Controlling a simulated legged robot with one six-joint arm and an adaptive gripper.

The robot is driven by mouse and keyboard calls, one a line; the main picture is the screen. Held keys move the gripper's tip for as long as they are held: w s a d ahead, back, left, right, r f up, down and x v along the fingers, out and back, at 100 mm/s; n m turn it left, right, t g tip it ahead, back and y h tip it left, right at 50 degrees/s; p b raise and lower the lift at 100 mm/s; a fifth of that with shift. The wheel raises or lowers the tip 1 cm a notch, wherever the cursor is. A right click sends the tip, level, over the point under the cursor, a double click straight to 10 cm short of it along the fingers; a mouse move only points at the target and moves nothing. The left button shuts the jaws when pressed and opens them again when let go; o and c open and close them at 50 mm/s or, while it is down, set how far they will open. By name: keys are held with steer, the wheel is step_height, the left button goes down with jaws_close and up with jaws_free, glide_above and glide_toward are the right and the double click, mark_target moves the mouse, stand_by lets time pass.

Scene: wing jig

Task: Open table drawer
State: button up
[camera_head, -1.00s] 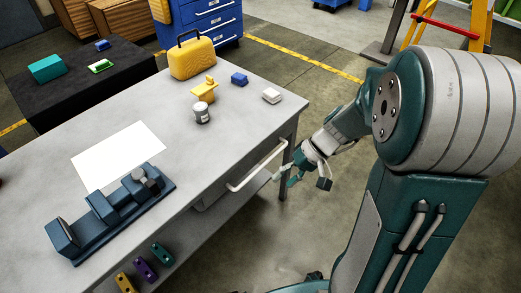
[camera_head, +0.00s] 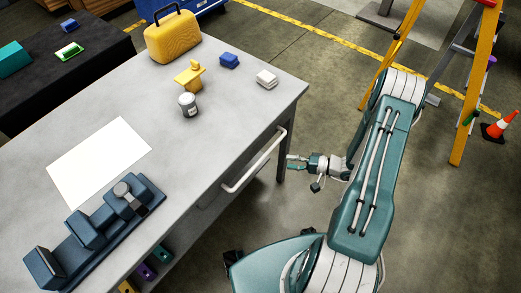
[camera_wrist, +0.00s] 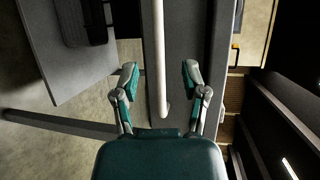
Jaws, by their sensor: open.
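The table drawer (camera_head: 210,198) is under the grey tabletop's front edge and looks shut. Its long white bar handle (camera_head: 252,165) stands out from the front. My gripper (camera_head: 291,162) is open and empty, beside the table near the handle's right end, with a small gap showing in the head view. In the wrist view my gripper's open fingers (camera_wrist: 161,77) lie either side of the handle (camera_wrist: 159,50). I cannot tell how far the handle is beyond the fingertips. Much of the drawer front is hidden by the viewing angle.
A yellow ladder (camera_head: 470,90) and cone (camera_head: 500,125) stand right.

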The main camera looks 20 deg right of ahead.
mark_target(262, 158)
steer(key=x, duration=1.1)
steer(key=shift+d+f, duration=0.1)
steer(key=shift+f, duration=0.1)
jaws_close()
